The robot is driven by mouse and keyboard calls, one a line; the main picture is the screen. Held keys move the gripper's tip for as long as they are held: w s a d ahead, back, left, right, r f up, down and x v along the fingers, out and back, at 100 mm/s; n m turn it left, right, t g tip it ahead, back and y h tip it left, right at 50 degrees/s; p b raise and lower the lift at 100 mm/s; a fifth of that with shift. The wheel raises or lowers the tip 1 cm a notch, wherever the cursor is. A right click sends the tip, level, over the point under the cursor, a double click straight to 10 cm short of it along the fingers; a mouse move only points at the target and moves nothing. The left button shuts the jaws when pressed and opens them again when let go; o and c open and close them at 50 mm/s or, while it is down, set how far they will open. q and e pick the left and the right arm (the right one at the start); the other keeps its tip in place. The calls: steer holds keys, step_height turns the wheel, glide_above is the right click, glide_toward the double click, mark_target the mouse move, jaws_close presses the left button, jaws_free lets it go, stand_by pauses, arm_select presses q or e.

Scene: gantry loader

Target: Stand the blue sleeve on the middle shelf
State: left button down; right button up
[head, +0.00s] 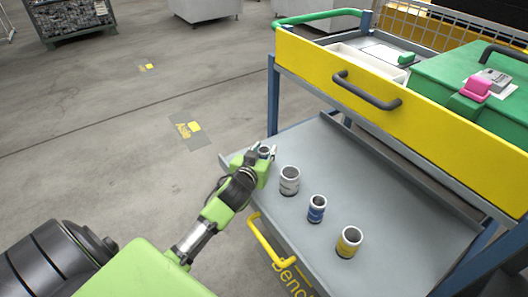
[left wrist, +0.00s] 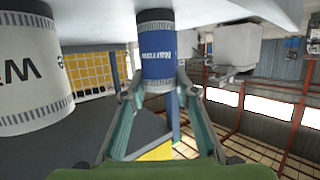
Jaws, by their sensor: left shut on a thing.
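My left gripper (head: 264,156) is shut on a blue sleeve (left wrist: 157,55) with a white printed word and pale ringed ends. The left wrist view shows it between the two fingers (left wrist: 163,100); in the head view the fingers hide most of it. The sleeve is upright at the left end of the grey middle shelf (head: 400,215), at or just above its surface; I cannot tell if it touches. On the shelf a white sleeve (head: 289,181), another blue-banded sleeve (head: 317,209) and a yellow-banded sleeve (head: 348,242) stand in a row. My right gripper is not in view.
A yellow drawer front (head: 430,125) with a dark handle (head: 366,91) overhangs the shelf's back. A blue post (head: 273,100) rises near its left end. A yellow handle (head: 268,243) sits below the front edge. The shelf's right part is clear.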

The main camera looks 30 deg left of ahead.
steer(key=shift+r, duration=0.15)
arm_select(q)
steer(key=c, duration=1.6)
jaws_free()
steer(key=shift+s+r, duration=0.1)
steer(key=p+v, duration=0.2)
steer(key=v, duration=0.9)
steer(key=shift+s+d+r, duration=0.15)
steer(key=shift+s, duration=0.2)
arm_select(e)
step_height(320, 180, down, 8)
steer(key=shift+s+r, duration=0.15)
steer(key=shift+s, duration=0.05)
